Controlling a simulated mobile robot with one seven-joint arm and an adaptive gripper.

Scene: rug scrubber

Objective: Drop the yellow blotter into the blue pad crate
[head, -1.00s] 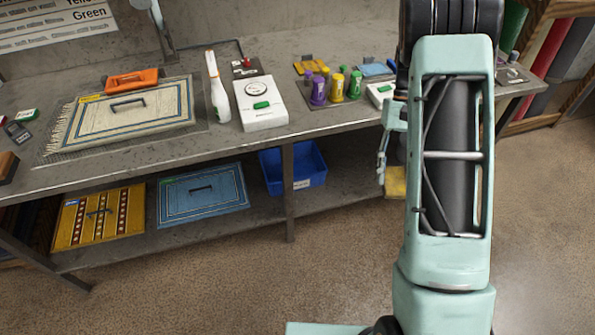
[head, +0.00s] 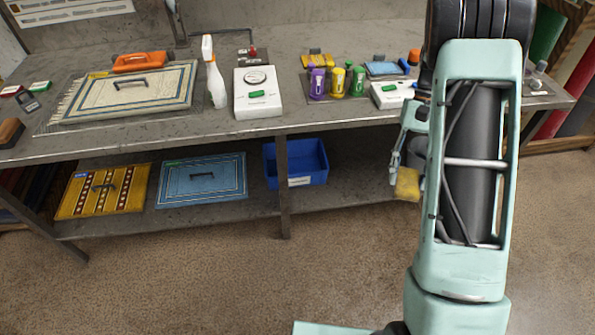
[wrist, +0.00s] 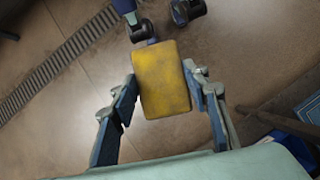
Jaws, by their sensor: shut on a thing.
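The yellow blotter (head: 408,184) is held by my gripper (head: 398,165) in front of the bench's right part, off the floor. In the wrist view the blotter (wrist: 161,79) lies between the two fingers of my gripper (wrist: 160,90). The blue pad crate (head: 296,164) stands on the bench's lower shelf, left of the blotter and apart from it. Its open top faces up and a white label is on its front. A blue edge, perhaps the crate, shows at the right of the wrist view. Part of my gripper is hidden behind my arm.
A bench leg (head: 284,188) stands in front of the crate's left side. A blue rug (head: 203,182) and a yellow patterned rug (head: 103,192) lie on the lower shelf. The bench top (head: 215,123) above holds bottles, a white device (head: 257,94) and another rug (head: 130,94). The floor in front is clear.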

